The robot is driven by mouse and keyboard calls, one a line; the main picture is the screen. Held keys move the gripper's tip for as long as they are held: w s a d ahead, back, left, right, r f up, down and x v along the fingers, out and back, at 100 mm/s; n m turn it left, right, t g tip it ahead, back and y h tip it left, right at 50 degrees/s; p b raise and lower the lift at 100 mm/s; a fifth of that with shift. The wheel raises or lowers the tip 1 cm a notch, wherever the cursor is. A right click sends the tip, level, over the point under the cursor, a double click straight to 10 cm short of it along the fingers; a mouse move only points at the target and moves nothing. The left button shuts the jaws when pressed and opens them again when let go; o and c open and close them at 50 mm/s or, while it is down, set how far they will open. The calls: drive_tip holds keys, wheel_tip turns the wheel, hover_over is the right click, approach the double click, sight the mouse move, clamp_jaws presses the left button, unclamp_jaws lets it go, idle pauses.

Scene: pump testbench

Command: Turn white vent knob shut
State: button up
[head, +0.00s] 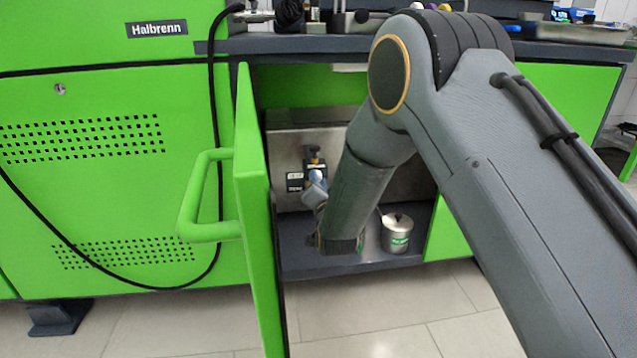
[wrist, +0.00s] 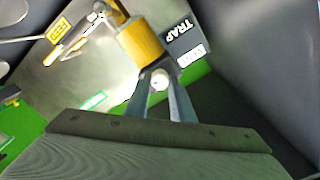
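The white vent knob (wrist: 159,83) shows as a small round white end between the two grey fingers of my gripper (wrist: 160,88) in the wrist view. The fingers lie on either side of it and seem to touch it, with no clear gap. Just beyond is a yellow cylinder (wrist: 141,43), beside a dark block (wrist: 183,40) with a TRAP label and a second pale label. In the head view my arm reaches into the open cabinet, in front of the dark labelled block (head: 294,183); the fingertips and the knob cannot be made out there.
The green cabinet door (head: 254,200) stands open left of my arm, its handle (head: 190,215) sticking out. A metal can (head: 397,232) stands on the cabinet floor right of my wrist. The wrist view shows a yellow tag (wrist: 60,31) and a pale lever (wrist: 75,46) at upper left.

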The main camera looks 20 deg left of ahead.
clamp_jaws()
drive_tip(key=shift+p, duration=0.35)
drive_tip(key=n+p, duration=1.5)
drive_tip(key=n, duration=0.8)
drive_tip(key=shift+d+n, duration=0.15)
drive_tip(key=shift+n, duration=0.25)
drive_tip(key=o, duration=0.7)
unclamp_jaws()
